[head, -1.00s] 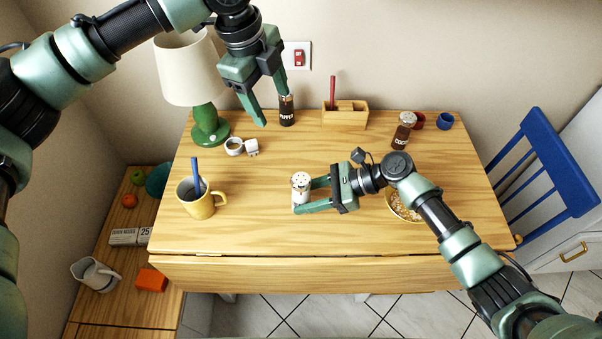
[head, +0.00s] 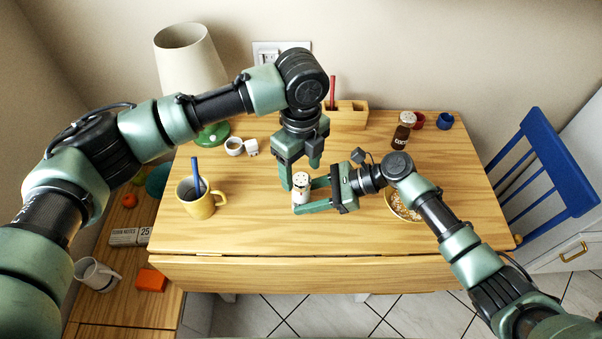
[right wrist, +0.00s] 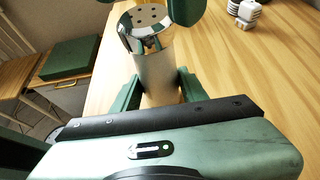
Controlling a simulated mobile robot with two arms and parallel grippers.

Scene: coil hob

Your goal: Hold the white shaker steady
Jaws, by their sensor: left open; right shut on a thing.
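The white shaker (head: 301,189) stands upright on the wooden table, with a perforated metal top. In the right wrist view its pale body (right wrist: 154,72) is between my right gripper's green fingers (right wrist: 158,92). My right gripper (head: 306,197) comes from the right and is shut on the shaker's body. My left gripper (head: 301,177) points down from above, open, its fingers at either side of the shaker's top. Its fingertips also show at the top of the right wrist view (right wrist: 140,8). I cannot tell whether they touch the top.
A yellow mug (head: 201,206) with a blue handle in it stands left. A lamp (head: 190,60), a wooden box (head: 352,115) and a dark-labelled jar (head: 403,131) stand behind. A bowl (head: 394,205) is partly under my right arm. The front table is clear.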

